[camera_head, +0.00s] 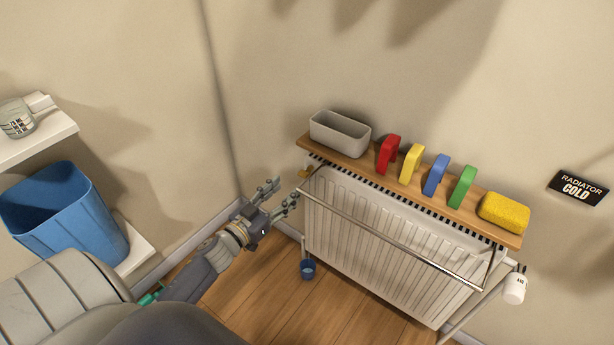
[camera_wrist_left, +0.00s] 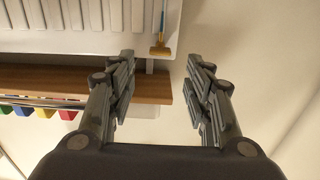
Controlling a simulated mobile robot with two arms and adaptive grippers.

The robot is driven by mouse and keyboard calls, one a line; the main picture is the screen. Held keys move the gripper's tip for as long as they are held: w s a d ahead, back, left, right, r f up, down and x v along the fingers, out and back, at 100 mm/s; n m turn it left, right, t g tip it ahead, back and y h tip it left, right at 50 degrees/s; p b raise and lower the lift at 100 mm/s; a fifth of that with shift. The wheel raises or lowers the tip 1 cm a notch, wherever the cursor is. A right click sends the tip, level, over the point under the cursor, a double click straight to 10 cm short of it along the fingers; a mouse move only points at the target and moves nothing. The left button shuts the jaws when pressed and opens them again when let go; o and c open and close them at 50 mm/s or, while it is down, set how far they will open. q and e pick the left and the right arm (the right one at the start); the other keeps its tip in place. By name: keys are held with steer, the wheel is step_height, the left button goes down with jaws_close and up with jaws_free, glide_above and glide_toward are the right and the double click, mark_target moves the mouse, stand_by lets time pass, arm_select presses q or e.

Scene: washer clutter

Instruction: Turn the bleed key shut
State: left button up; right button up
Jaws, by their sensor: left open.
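The white radiator (camera_head: 370,240) stands against the wall. A small brass-coloured piece, which looks like the bleed key (camera_head: 304,173), is at its upper left corner. In the left wrist view the brass piece (camera_wrist_left: 161,49) shows at the radiator's edge, between and beyond the fingertips, and how far it is turned cannot be told. My left gripper (camera_head: 284,191) is open and empty, a little to the left of the radiator's corner and apart from the key. Its two fingers (camera_wrist_left: 160,60) are spread wide in the left wrist view. My right gripper is not in view.
A wooden shelf (camera_head: 375,172) above the radiator holds a grey tub (camera_head: 340,133), coloured blocks and a yellow sponge (camera_head: 504,212). A metal rail (camera_head: 390,235) runs along the front. A blue cup (camera_head: 307,269) is below the left end. A blue bin (camera_head: 65,215) is at left.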

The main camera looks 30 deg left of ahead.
mark_target(301, 176)
arm_select(q)
steer(key=w, duration=0.2)
steer(key=w+b, duration=0.1)
steer(key=w, duration=0.5)
steer(key=shift+w+d, duration=0.15)
steer(key=shift+d, duration=0.15)
steer(key=shift+w+d, duration=0.1)
steer(key=shift+w, duration=0.45)
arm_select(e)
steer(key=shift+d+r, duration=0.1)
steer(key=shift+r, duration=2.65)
arm_select(q)
steer(key=c, duration=1.1)
